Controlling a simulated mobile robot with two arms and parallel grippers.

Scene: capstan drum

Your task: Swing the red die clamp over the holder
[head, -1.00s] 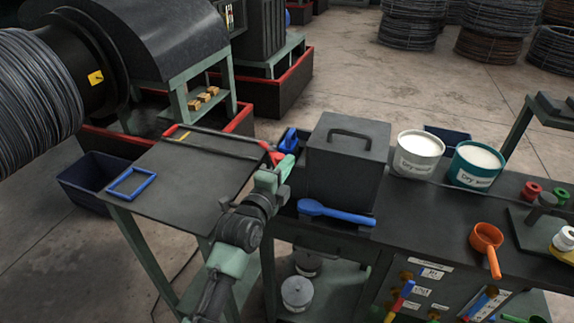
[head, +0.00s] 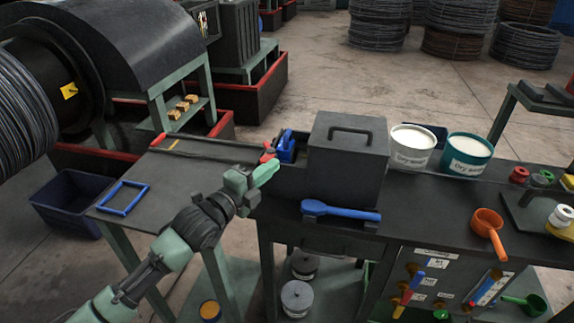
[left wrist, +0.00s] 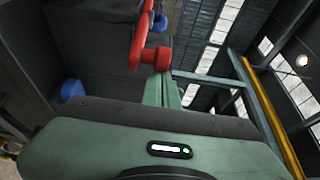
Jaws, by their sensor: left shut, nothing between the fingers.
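The red die clamp (head: 268,153) shows as a small red piece at the far right end of the left bench top, beside a blue part (head: 287,147). In the left wrist view the clamp (left wrist: 150,52) is a red arm with a round knob, just beyond my fingertips. My left gripper (head: 268,170) is shut and empty, just in front of the clamp in the head view. Its closed fingers (left wrist: 161,88) point at the red knob; I cannot tell whether they touch it. The holder cannot be made out clearly. My right gripper is not in view.
A blue frame (head: 123,199) lies on the left bench (head: 165,190). White and teal buckets (head: 466,160) stand at right. The left bench's middle is mostly clear.

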